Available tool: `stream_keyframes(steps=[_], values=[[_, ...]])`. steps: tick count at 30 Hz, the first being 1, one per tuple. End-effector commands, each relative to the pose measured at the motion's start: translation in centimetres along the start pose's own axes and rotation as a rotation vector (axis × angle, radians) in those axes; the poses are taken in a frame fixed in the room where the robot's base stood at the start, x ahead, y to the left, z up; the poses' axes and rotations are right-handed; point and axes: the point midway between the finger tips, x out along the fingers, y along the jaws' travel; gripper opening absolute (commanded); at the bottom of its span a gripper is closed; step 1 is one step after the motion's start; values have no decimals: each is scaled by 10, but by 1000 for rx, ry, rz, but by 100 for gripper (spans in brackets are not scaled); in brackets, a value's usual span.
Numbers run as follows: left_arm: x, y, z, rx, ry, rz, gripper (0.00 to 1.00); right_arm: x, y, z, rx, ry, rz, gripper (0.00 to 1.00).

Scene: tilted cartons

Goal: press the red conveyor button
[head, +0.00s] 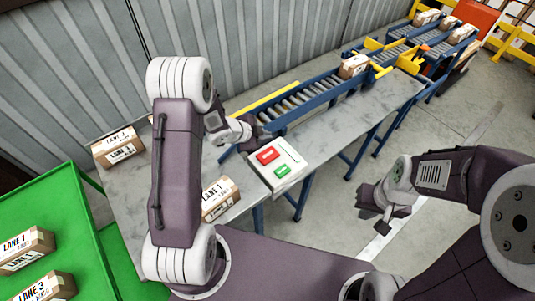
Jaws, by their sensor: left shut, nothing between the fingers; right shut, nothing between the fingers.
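The red button (267,156) sits on a pale control box (290,160) at the near edge of the grey table, with a green button (283,170) beside it. My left gripper (262,138) is shut and empty, just behind the red button as seen in the head view. I cannot tell whether it touches the box. My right gripper (377,221) is shut and empty, over the floor to the right of the table.
A carton (219,200) lies near the box, and another (118,148) lies at the table's left. A blue roller conveyor (300,98) runs to the back right with a carton (354,67) on it. A green cart (75,215) holds cartons at left.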

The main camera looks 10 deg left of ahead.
Motion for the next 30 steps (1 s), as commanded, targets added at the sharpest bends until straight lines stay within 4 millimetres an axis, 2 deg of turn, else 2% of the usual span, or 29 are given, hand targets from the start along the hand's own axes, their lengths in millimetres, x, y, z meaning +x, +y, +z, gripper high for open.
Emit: stream_keyframes(steps=[18, 30], values=[[56, 41, 41, -1, 0, 0, 0, 76, 2, 8, 0, 0, 0, 0], [60, 44, 43, 0, 0, 0, 0, 79, 2, 8, 0, 0, 0, 0]])
